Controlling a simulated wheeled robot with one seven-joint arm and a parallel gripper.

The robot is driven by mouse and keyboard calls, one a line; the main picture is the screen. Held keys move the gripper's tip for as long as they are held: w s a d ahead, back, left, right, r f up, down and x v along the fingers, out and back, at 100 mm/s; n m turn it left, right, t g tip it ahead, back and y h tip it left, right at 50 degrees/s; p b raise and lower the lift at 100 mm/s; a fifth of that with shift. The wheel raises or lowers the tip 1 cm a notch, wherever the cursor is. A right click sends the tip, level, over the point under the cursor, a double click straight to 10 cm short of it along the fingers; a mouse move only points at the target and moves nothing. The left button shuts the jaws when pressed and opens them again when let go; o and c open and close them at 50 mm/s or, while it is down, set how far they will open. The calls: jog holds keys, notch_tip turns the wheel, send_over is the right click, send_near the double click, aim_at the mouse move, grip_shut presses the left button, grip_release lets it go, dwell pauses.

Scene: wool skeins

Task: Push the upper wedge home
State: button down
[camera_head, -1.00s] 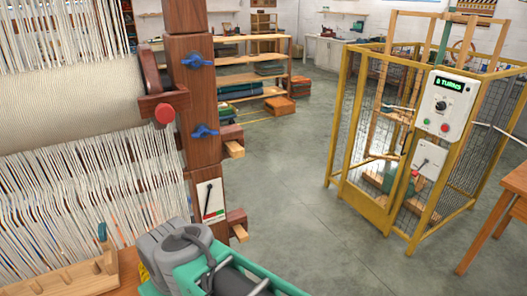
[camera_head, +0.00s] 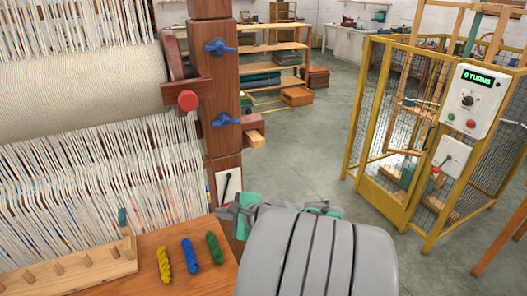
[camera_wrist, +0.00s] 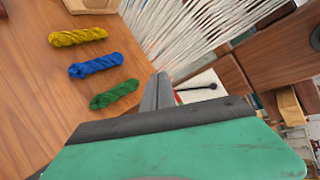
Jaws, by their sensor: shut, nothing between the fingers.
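The upper wedge (camera_head: 256,139) is a pale wooden piece sticking out to the right of the loom's dark post (camera_head: 223,150), under a brown block (camera_head: 253,122). Its visible end stands clear of the post's side. The lower wedge is hidden behind my arm in the head view. My gripper (camera_head: 234,211) is shut and empty, below the upper wedge and near the panel on the post. In the wrist view my grey fingertips (camera_wrist: 159,90) are together. A pale wooden piece (camera_wrist: 291,106) shows at the right there; I cannot tell which wedge it is.
Yellow, blue (camera_head: 190,256) and green skeins lie on the wooden bench beside a peg rack (camera_head: 70,268). Blue wing knobs (camera_head: 217,46) and a red knob (camera_head: 188,101) stick out near the post. A yellow cage (camera_head: 400,150) stands right, with open floor between.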

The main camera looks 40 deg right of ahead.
jog(key=s+d+r+m+t+h, duration=0.2)
jog(key=s+d+r+m+h, duration=0.1)
jog(key=d+m, duration=0.5)
jog(key=s+d+r+m+t+h, duration=0.3)
jog(key=d+r+m, duration=0.3)
jog(key=d+m, duration=0.2)
jog(key=shift+s+d+h, duration=0.2)
jog(key=shift+s+h, duration=0.4)
jog(key=shift+s, duration=0.05)
jog(key=p, duration=0.2)
send_near(260, 145)
jog(key=x, duration=0.6)
jog(key=shift+w+d+f, duration=0.1)
jog(key=shift+w, duration=0.3)
